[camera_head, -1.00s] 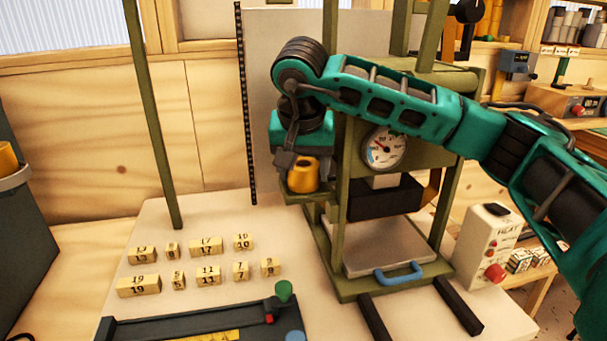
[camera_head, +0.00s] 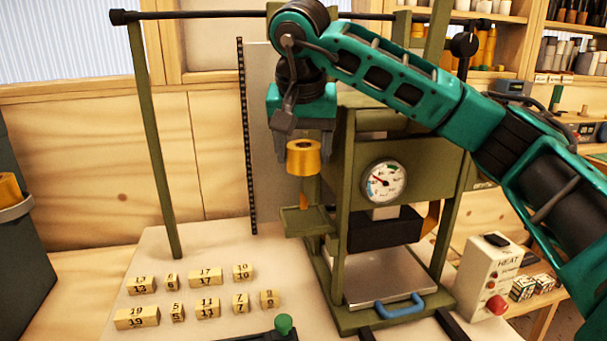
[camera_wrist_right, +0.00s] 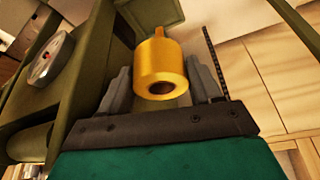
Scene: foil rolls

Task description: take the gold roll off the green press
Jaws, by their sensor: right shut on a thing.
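The gold roll (camera_head: 302,158) is held by my right gripper (camera_head: 301,150), which is shut on it. The roll hangs above a small green shelf (camera_head: 306,220) on the left side of the green press (camera_head: 352,160), with a clear gap between them. A loose tail of gold foil hangs from the roll toward the shelf. In the right wrist view, the gold roll (camera_wrist_right: 160,70) sits between the two grey fingers (camera_wrist_right: 160,90), its dark core hole facing the camera. My left gripper is not in view.
Several numbered blocks (camera_head: 207,308) stand on the pale bench left of the press. A heat control box (camera_head: 488,270) stands to the right. A green post (camera_head: 155,140) rises at left, joined to a dark bar across the top. Another gold roll (camera_head: 9,187) shows at the left edge.

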